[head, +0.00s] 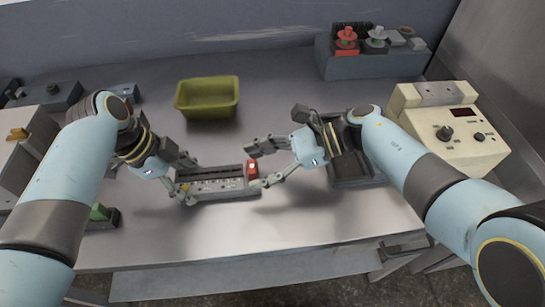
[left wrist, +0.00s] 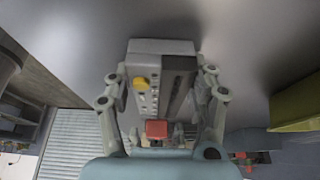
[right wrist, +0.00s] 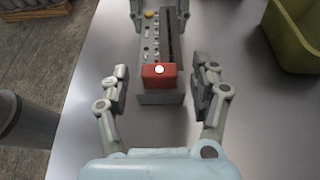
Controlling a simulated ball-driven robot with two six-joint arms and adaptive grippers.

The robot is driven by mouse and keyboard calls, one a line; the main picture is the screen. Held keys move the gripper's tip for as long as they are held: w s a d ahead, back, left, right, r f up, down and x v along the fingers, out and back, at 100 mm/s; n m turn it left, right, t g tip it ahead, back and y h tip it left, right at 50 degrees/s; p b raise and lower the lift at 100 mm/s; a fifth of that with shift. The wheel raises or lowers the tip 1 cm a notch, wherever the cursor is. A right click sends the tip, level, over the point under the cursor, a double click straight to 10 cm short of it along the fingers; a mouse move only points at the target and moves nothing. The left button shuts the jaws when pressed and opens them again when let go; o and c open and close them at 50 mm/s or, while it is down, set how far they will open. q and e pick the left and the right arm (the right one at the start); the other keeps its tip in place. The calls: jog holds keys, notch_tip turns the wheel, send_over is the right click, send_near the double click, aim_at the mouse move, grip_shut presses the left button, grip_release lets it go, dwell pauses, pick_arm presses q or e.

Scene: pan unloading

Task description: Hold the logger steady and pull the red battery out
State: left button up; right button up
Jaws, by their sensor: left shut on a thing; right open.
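The logger (head: 220,183) is a grey box lying on the metal table, with a row of small fittings and a yellow knob (left wrist: 140,83) on its face. The red battery (head: 252,168) sits in the logger's right end; it also shows in the right wrist view (right wrist: 153,76) with a white dot on it. My left gripper (head: 181,180) is shut on the logger's left end, its fingers on both long sides. My right gripper (head: 262,165) is open, its fingers apart on either side of the red battery, with gaps visible in the right wrist view (right wrist: 158,85).
An olive green bin (head: 207,97) stands behind the logger. A cream console (head: 450,130) with knobs is at the right, and a grey rack (head: 370,62) with red and white parts is at the back. A dark tray (head: 358,179) lies under my right arm. The table front is mostly clear.

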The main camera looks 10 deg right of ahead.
jog(key=shift+c, duration=0.3)
grip_shut()
dwell(0.5)
